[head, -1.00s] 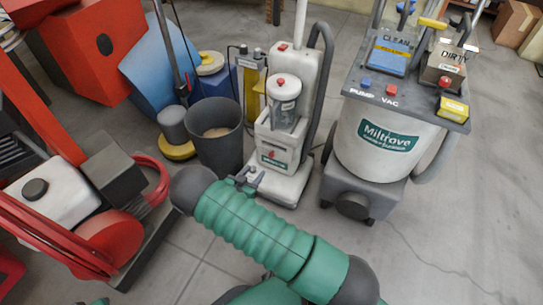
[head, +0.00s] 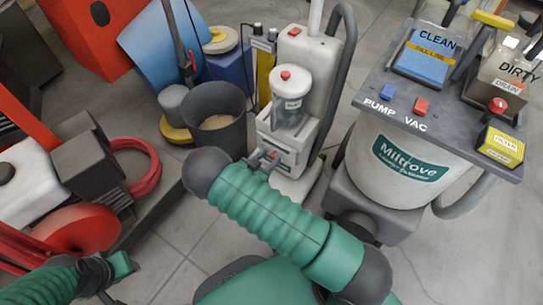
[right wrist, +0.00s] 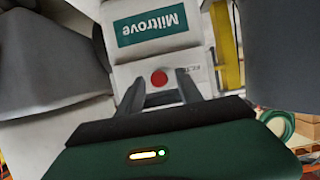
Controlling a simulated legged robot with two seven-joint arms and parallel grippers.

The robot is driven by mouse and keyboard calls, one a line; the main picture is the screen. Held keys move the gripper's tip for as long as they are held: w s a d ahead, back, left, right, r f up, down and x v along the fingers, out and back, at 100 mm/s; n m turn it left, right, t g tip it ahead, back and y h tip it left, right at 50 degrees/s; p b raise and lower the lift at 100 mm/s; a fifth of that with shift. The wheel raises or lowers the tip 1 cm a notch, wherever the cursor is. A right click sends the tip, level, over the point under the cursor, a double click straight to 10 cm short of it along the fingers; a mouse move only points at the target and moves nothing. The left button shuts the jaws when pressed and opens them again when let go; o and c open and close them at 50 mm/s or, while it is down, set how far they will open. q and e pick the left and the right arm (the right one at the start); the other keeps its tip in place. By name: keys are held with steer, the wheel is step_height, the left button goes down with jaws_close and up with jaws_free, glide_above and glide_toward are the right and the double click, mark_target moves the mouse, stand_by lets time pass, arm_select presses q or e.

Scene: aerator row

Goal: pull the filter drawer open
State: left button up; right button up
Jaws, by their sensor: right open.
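The white upright machine (head: 289,128) stands in the middle of the head view, with a clear canister on it. In the right wrist view its white front (right wrist: 180,45) appears upside down, with a green Miltrove label, a red round spot (right wrist: 159,78) and a partly hidden label that seems to start "FILT". The drawer's outline is hard to make out. My right gripper (head: 266,159) is open in front of the machine's lower front. In the wrist view its fingers (right wrist: 162,83) stand either side of the red spot; contact cannot be told. My left gripper (head: 112,270) is at lower left, its jaws unclear.
A dark grey bin (head: 215,125) stands just left of the machine. A larger cart with a Miltrove tank (head: 385,165) stands close on the right. A red and white machine (head: 75,190) is at left. Bare floor (head: 450,255) shows at lower right.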

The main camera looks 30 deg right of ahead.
steer(key=shift+a, duration=0.1)
steer(key=shift+c, duration=1.5)
steer(key=shift+d+f, duration=0.1)
steer(key=shift+d, duration=0.2)
jaws_close()
steer(key=shift+a, duration=0.1)
